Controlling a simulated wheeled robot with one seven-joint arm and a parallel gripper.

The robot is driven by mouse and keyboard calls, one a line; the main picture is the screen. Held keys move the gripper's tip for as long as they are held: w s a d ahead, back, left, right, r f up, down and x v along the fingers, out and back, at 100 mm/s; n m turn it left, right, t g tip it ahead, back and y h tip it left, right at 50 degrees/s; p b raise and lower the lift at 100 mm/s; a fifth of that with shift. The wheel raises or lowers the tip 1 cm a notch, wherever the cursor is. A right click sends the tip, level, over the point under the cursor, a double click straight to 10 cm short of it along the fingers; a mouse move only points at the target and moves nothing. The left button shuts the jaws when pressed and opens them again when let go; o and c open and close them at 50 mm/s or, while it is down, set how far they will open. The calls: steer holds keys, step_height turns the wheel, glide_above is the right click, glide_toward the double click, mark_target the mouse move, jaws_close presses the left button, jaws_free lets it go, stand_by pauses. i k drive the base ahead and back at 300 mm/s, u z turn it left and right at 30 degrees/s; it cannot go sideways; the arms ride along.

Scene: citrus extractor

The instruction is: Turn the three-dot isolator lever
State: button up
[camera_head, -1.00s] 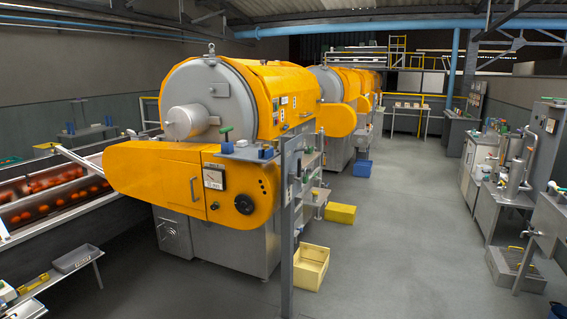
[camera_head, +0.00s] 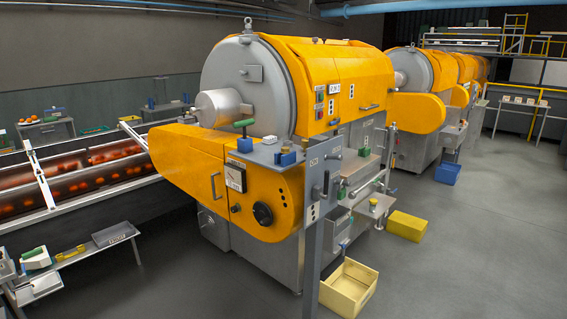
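A grey post (camera_head: 313,260) stands at the front right corner of the nearest yellow machine. A dark handle-like part (camera_head: 325,186) is on the post, and a small plate with dark dots (camera_head: 312,213) is below it. The dots are too small to count surely. A round black knob (camera_head: 263,214) is on the yellow front cover (camera_head: 190,170), with small dark dots to its right. A green-handled lever (camera_head: 244,125) stands on the grey shelf above. I cannot tell which of these is the three-dot isolator lever. My gripper is not in view.
A cream crate (camera_head: 349,289) lies on the floor right of the post, with a yellow bin (camera_head: 407,226) farther back. The grey floor on the right (camera_head: 480,230) is clear. A conveyor with oranges (camera_head: 85,180) and a low bench (camera_head: 75,257) are on the left.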

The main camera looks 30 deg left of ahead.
mark_target(325, 195)
steer(key=u, duration=0.75)
steer(key=i, duration=1.1)
steer(key=u, duration=1.1)
